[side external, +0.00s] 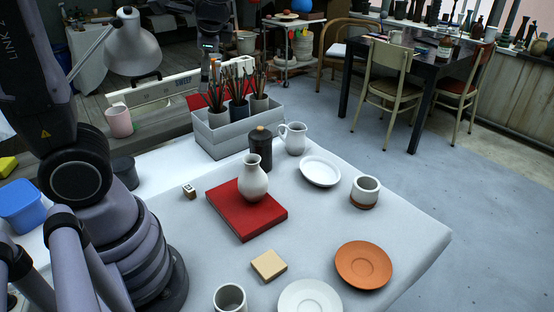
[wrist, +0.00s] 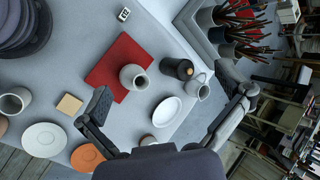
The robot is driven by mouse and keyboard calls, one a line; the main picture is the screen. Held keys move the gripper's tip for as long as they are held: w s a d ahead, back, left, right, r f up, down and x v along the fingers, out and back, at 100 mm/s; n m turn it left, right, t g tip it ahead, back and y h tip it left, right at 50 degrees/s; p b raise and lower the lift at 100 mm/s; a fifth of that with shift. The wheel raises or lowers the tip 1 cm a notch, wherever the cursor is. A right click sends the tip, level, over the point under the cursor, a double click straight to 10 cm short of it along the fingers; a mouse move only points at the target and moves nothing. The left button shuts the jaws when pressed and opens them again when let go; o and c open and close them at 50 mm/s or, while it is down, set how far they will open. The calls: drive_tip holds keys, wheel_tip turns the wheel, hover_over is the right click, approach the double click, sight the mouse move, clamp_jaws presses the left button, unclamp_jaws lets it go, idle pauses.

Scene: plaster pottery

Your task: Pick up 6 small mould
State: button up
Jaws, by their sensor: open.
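A small pale block with a dark mark on its face (side external: 189,191) sits on the light table, left of the red slab; the mark is too small to read, but it looks like the small mould. It also shows near the top edge of the wrist view (wrist: 124,14). My gripper (wrist: 172,92) is open and empty, its two dark fingers spread wide above the table. The small block lies beyond the fingers, apart from them.
A white vase (side external: 253,180) stands on the red slab (side external: 240,222). A dark jar (side external: 260,150), jug (side external: 293,138) and grey brush box (side external: 230,138) stand behind. A tan block (side external: 269,265), cups and plates sit in front. The table around the small block is bare.

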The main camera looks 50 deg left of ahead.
drive_tip(key=w+f+m+t+y, duration=0.1)
drive_tip(key=w+f+m+y, duration=0.15)
drive_tip(key=w, duration=0.35)
drive_tip(key=w+f+m+y, duration=0.2)
drive_tip(key=w+m+y, duration=0.1)
drive_tip(key=w, duration=0.3)
drive_tip(key=m+t, duration=1.1)
drive_tip(key=m, duration=0.2)
hover_over(361, 194)
drive_tip(key=s+a, duration=0.5)
drive_tip(key=a, duration=0.4)
wheel_tip(361, 194, down, 16)
drive_tip(key=d+f+m+t+h, duration=0.1)
drive_tip(key=d+f+m+h, duration=0.1)
drive_tip(key=f, duration=0.3)
drive_tip(key=d+f+m+t+h, duration=0.2)
drive_tip(key=d+f+m, duration=0.1)
drive_tip(key=d+f, duration=0.1)
drive_tip(key=d+f+m+t+h, duration=0.1)
drive_tip(key=d+f+m+h, duration=0.2)
drive_tip(key=f, duration=0.2)
drive_tip(key=shift+d+f+m+t, duration=0.25)
drive_tip(key=shift+d+f+t, duration=0.05)
drive_tip(key=shift+d, duration=0.05)
drive_tip(key=x, duration=0.7)
drive_tip(key=shift+w+d+f, duration=0.3)
drive_tip(key=shift+d+f, duration=0.05)
drive_tip(key=c, duration=1.2)
